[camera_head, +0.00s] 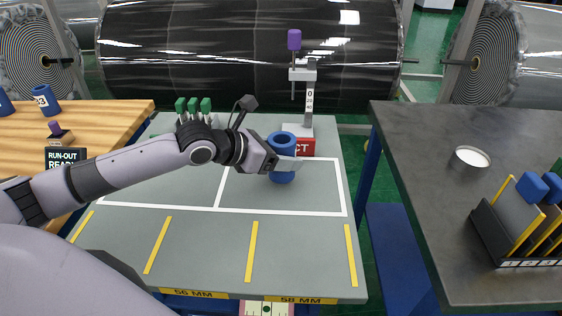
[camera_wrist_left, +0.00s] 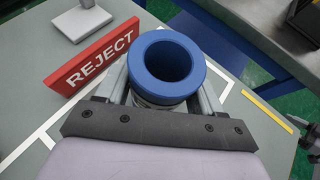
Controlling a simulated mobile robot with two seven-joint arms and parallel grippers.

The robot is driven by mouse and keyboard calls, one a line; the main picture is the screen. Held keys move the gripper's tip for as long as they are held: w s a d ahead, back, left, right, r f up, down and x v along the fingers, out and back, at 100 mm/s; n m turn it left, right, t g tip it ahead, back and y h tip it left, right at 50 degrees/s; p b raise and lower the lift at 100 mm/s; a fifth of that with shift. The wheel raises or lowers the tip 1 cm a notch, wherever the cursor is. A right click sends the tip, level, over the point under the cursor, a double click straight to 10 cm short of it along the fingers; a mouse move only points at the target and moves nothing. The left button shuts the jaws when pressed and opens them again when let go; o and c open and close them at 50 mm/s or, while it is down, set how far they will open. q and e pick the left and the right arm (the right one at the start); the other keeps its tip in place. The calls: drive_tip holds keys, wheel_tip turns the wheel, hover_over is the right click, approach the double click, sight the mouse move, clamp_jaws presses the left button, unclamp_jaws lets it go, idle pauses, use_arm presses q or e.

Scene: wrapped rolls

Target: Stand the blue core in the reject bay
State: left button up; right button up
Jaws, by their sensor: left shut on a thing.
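The blue core (camera_head: 282,144) is a short upright tube with an open top. My left gripper (camera_head: 284,163) is shut on it, with a finger on either side, as the left wrist view (camera_wrist_left: 165,68) also shows. The core is in front of the red REJECT sign (camera_wrist_left: 92,48), which it partly covers in the head view (camera_head: 303,146). It is over the right-hand white-outlined bay (camera_head: 320,190) on the grey table. I cannot tell whether its base touches the table.
A gauge stand with a purple knob (camera_head: 294,40) rises behind the sign. Green blocks (camera_head: 193,104) stand at the table's back left. A dark table (camera_head: 430,170) is at the right across a gap, a wooden bench (camera_head: 100,125) at the left. Yellow-lined slots in front are clear.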

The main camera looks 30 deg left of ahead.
use_arm(q)
drive_tip(key=shift+f, duration=1)
drive_tip(key=o, duration=1.2)
drive_tip(key=shift+f, duration=0.15)
drive_tip(key=shift+c, duration=0.2)
drive_tip(key=v, duration=1.2)
